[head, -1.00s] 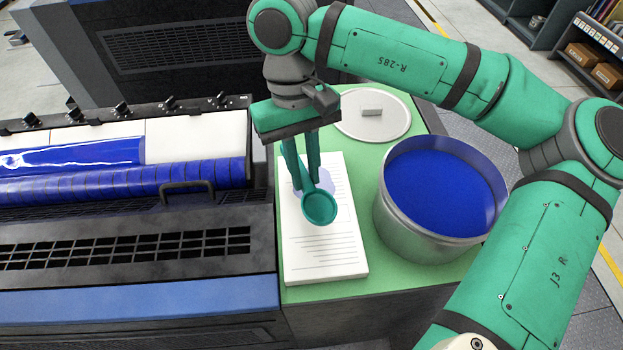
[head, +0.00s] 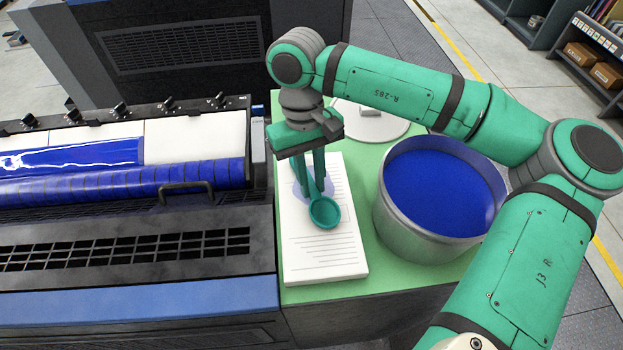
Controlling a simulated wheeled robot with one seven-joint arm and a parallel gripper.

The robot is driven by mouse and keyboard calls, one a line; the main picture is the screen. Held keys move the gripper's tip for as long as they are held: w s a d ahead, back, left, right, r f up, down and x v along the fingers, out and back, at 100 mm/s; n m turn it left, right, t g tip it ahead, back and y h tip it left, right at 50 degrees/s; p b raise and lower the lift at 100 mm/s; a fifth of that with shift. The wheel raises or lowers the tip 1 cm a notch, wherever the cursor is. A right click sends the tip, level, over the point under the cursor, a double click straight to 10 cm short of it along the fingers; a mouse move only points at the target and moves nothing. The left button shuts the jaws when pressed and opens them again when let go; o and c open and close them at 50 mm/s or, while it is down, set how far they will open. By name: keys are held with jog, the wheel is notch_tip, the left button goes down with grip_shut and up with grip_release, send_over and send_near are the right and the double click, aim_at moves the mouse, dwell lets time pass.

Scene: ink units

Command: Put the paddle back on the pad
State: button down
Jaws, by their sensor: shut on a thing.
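The paddle (head: 325,212) is teal with a round cupped end. My gripper (head: 313,190) is shut on its handle, pointing down over the pad. The pad (head: 322,262) is a white stack of sheets with printed lines, lying on the green table top. The paddle's round end is over the middle of the pad, in front of a pale bluish patch on it. I cannot tell whether the paddle touches the sheet. The fingers hide part of the handle.
A metal tub (head: 405,217) of blue ink stands right of the pad on the green top (head: 400,267). A round white lid (head: 398,128) lies behind, partly hidden by my arm. The press with its blue roller (head: 120,181) borders the pad's left side.

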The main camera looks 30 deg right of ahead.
jog(key=c, duration=1.6)
grip_release()
jog(key=shift+f, duration=0.1)
jog(key=shift+c, duration=0.2)
jog(key=v, duration=1.2)
